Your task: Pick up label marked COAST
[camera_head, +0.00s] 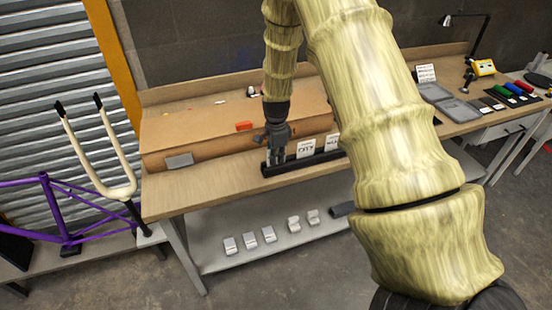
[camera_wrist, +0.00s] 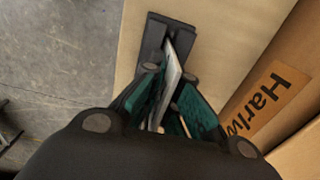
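A black slotted rack (camera_head: 268,170) lies along the front of the bench and holds upright white label cards. One card (camera_head: 306,148) appears to read CITY; another (camera_head: 332,141) is partly hidden behind my arm. I cannot read COAST on any card. My gripper (camera_head: 275,160) points down at the rack's left end. In the wrist view my gripper (camera_wrist: 170,74) has its green-padded fingers apart, on either side of a white card (camera_wrist: 174,75) seen nearly edge-on. This card stands in the rack (camera_wrist: 153,42), and its print is not visible. Gaps show between card and pads.
A brown cardboard roll or box (camera_head: 215,150) lies behind the rack, with an orange object (camera_head: 244,126) on it. Several small white blocks (camera_head: 269,234) stand on the lower shelf. My arm covers the bench middle. A purple bike frame (camera_head: 60,212) stands left.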

